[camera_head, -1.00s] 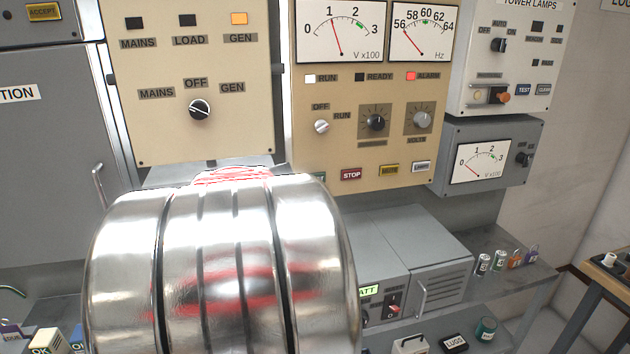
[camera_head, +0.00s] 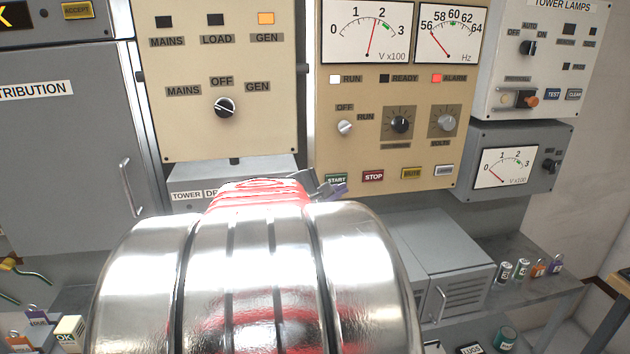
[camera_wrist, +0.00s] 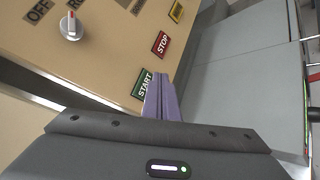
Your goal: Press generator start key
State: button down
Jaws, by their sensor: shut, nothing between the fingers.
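The green START key (camera_head: 336,181) is at the lower left of the beige generator panel (camera_head: 385,155), left of the red STOP key (camera_head: 373,176). In the wrist view the START key (camera_wrist: 143,84) lies right at the tips of my gripper (camera_wrist: 162,92). The purple-grey fingers are shut together and empty, and overlap the key's edge; I cannot tell whether they touch it. In the head view my gripper (camera_head: 332,190) shows just below the START key, partly hidden by my shiny arm. The RUN lamp is white, READY dark, ALARM red.
A selector panel (camera_head: 270,135) stands left, with the GEN lamp lit amber. A grey meter box (camera_head: 545,180) projects at right. A grey cabinet (camera_head: 460,250) stands below the generator panel, beside a shelf with several small cans and padlocks.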

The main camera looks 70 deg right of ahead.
jog(key=s+a, duration=0.1)
jog(key=a, duration=0.2)
jog(key=shift+s, duration=0.4)
dwell(0.7)
